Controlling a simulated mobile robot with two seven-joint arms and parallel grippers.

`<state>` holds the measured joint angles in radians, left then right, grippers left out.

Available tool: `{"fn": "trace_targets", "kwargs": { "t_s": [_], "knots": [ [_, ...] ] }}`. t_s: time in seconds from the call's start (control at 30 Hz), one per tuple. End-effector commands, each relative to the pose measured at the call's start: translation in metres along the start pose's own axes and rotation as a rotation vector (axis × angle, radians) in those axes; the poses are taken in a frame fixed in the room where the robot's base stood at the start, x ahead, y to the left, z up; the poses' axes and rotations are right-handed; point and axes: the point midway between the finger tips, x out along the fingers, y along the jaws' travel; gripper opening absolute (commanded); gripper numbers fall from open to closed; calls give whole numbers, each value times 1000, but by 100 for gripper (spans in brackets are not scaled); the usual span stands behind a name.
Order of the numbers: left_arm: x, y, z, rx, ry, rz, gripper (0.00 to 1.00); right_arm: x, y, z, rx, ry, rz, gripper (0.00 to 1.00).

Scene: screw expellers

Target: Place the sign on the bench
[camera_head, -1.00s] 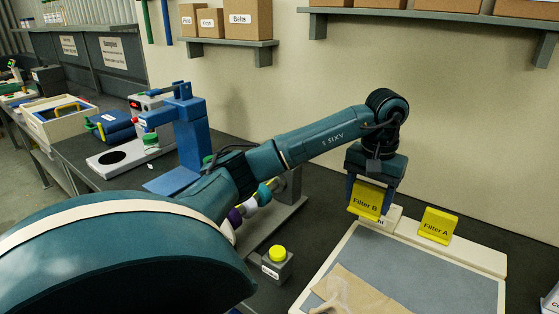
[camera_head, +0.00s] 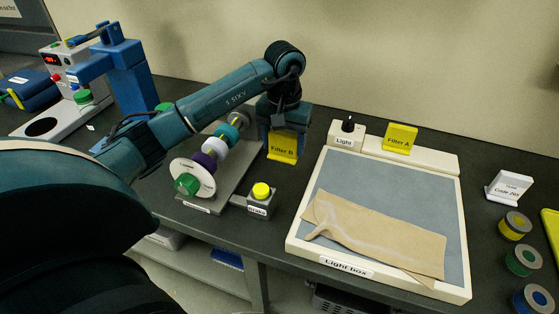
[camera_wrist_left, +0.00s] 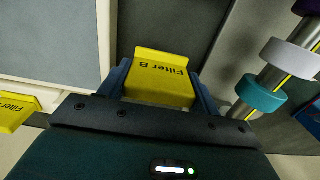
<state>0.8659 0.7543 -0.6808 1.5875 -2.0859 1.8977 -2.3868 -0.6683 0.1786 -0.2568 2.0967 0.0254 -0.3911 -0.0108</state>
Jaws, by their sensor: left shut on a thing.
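The yellow Filter B sign (camera_head: 283,147) is between the fingers of my left gripper (camera_head: 285,131), which is shut on it. It is upright, left of the light box's back corner and right of the rod with coloured rings. In the left wrist view the sign (camera_wrist_left: 162,78) sits between the fingers (camera_wrist_left: 160,90), with dark bench (camera_wrist_left: 170,25) beyond it. I cannot tell whether its lower edge touches the bench (camera_head: 400,128). A second yellow sign, Filter A (camera_head: 400,138), stands on the light box's back ledge. My right gripper is out of view.
The light box (camera_head: 345,265) carries a brown sheet (camera_head: 380,235) and a black knob (camera_head: 348,124). The ringed rod's base (camera_head: 225,185) and a yellow button box (camera_head: 262,203) stand close left of the sign. A white code sign (camera_head: 510,187) and several tape rolls are at right.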

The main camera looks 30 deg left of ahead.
Motion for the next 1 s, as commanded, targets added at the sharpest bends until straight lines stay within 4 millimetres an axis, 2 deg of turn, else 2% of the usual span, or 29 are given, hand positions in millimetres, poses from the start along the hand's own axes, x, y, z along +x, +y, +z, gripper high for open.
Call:
{"fn": "trace_targets", "kwargs": {
  "t_s": [0.5,0.87,0.9,1.0],
  "knots": [
    [56,0,0,0,0,1,42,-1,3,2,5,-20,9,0],
    [62,0,0,1,3,0,42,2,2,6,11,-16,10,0],
    [60,0,0,0,2,0,66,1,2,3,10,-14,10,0],
    [60,0,0,0,2,0,74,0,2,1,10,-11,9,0]
  ]
}}
